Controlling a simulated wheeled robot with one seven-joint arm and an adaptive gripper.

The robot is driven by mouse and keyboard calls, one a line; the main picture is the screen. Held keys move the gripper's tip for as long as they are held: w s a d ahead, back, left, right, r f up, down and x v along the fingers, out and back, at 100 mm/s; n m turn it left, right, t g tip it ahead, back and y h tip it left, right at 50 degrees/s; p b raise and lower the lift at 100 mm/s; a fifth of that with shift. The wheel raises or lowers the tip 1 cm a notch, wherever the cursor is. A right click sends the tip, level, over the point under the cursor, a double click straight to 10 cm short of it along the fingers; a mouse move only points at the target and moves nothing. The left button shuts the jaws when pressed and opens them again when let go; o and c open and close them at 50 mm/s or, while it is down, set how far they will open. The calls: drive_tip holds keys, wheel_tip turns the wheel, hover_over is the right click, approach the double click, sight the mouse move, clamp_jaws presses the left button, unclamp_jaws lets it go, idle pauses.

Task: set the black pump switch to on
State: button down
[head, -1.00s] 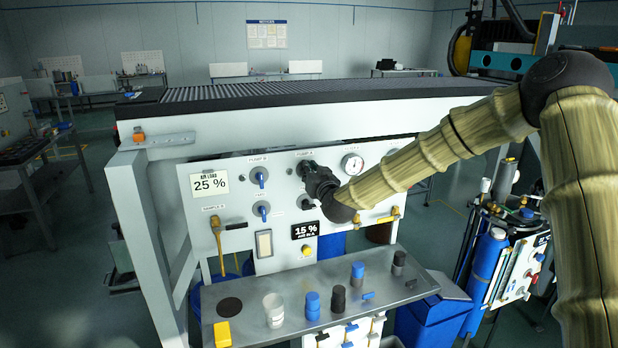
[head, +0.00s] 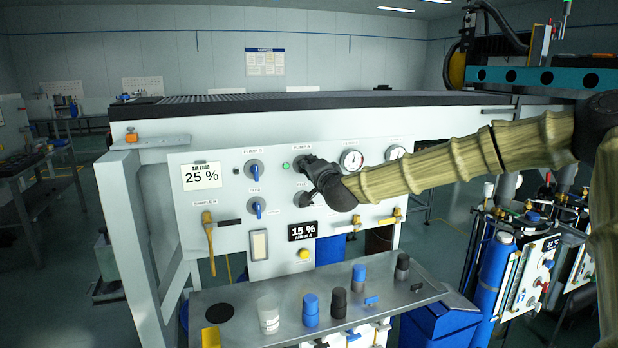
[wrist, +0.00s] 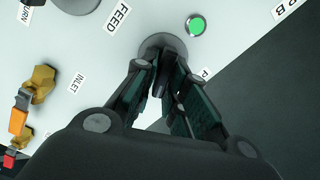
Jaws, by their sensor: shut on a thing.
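The black pump switch (wrist: 164,66) sits on a round grey base on the white panel, below the PUMP A label in the head view. My gripper (wrist: 166,82) is shut on the switch's black handle, with one finger on each side. In the head view my gripper (head: 306,166) covers most of the switch, so its exact angle is hard to tell. A lit green lamp (wrist: 197,25) sits beside the switch; it also shows in the head view (head: 286,165).
A blue switch (head: 254,170) under PUMP B is to the left, with another blue switch (head: 257,207) below. A gauge (head: 352,160) is to the right. A metal shelf (head: 390,300) below holds several cups and containers.

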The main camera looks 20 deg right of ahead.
drive_tip(key=m+b, duration=0.3)
drive_tip(key=shift+d+f, duration=0.15)
drive_tip(key=shift+f, duration=0.25)
drive_tip(key=shift+m+b, duration=0.7)
drive_tip(key=shift+m, duration=0.3)
drive_tip(key=shift+r, duration=0.1)
drive_tip(key=c, duration=1.5)
unclamp_jaws()
drive_tip(key=shift+d, duration=0.1)
drive_tip(key=shift+s, duration=0.1)
